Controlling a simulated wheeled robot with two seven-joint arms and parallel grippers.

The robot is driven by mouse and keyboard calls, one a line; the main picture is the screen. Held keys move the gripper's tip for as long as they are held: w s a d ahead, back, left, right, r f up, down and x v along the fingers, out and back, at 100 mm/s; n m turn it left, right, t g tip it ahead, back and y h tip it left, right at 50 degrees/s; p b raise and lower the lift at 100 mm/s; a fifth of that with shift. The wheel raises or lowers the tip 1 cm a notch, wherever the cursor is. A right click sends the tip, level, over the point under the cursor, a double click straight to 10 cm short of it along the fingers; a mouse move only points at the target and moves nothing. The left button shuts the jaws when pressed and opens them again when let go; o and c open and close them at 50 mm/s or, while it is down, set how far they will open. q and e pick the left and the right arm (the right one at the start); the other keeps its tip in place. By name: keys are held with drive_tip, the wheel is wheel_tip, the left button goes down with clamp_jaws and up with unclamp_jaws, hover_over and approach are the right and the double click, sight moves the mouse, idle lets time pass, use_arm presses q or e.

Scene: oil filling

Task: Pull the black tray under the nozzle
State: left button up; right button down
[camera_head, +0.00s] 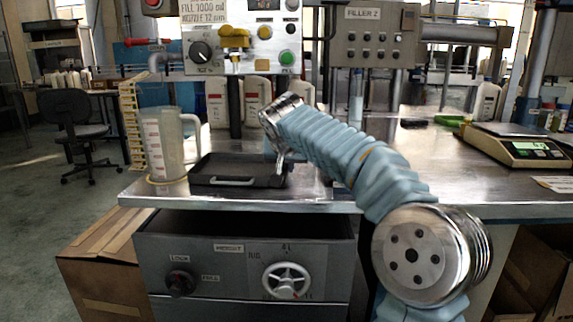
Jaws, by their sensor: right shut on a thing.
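The black tray (225,179) lies flat on the metal bench near its front edge, with a light handle along its near side. The yellow nozzle (234,38) sticks out of the filler panel above the tray. My right gripper (280,168) reaches in from the right, pointing down at the tray's right end, and is shut on the tray there. Its fingertips are small and partly hidden against the dark tray. My left gripper is not in view.
A clear measuring jug (163,145) stands close left of the tray. A scale (515,147) sits at the right. A handwheel cabinet (245,255) is below the bench.

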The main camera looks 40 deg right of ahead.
drive_tip(key=c, duration=1.2)
unclamp_jaws()
drive_tip(key=p+v, duration=0.1)
drive_tip(key=v, duration=1.2)
drive_tip(key=shift+s+a+r, duration=0.2)
drive_tip(key=shift+r, duration=0.1)
